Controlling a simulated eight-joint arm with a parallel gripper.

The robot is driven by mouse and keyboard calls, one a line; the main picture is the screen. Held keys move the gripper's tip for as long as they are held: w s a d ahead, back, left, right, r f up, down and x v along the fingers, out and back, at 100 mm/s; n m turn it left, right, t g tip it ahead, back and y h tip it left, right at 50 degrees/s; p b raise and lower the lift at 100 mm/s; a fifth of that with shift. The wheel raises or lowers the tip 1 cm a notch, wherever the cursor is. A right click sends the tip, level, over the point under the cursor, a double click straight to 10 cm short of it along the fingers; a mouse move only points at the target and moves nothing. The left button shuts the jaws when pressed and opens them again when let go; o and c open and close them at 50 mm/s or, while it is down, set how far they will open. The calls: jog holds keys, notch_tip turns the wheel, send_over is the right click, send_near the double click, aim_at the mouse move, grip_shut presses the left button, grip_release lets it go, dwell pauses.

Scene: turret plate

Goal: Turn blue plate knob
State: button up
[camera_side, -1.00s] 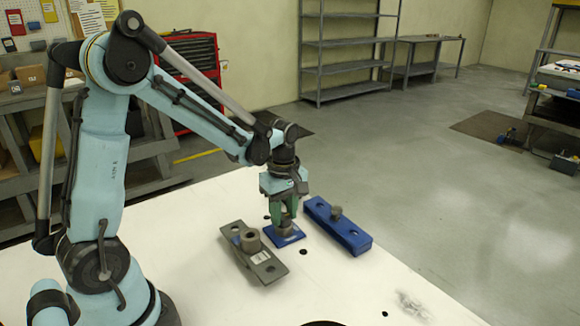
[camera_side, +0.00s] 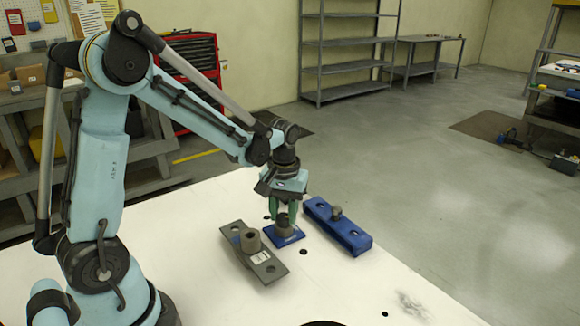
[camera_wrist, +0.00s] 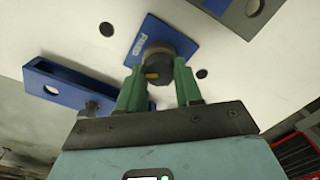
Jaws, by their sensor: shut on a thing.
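The blue plate (camera_side: 294,239) lies flat on the white table, between a grey fixture and a blue bar. A dark grey round knob (camera_side: 284,224) stands on its middle. My gripper (camera_side: 284,212) points down at the knob, its green fingers on either side of it. In the wrist view the blue plate (camera_wrist: 142,36) shows a white label, and the knob (camera_wrist: 157,63) has a yellow mark. The green fingers of my gripper (camera_wrist: 158,78) are at the knob's two sides, shut on it. The fingertips' contact is partly hidden in the side view.
The grey fixture with a round boss (camera_side: 266,268) lies just left of the plate. The blue bar with a grey peg (camera_side: 352,238) lies just right. Dark holes dot the table (camera_side: 350,290), whose front is mostly clear.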

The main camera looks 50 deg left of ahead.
aim_at(284, 217)
jog(key=m, duration=0.5)
jog(key=shift+m, duration=0.3)
dwell(0.4)
jog(key=o, duration=1.1)
jog(key=shift+c, duration=0.2)
notch_tip(284, 217, up, 12)
jog(key=shift+d, duration=0.15)
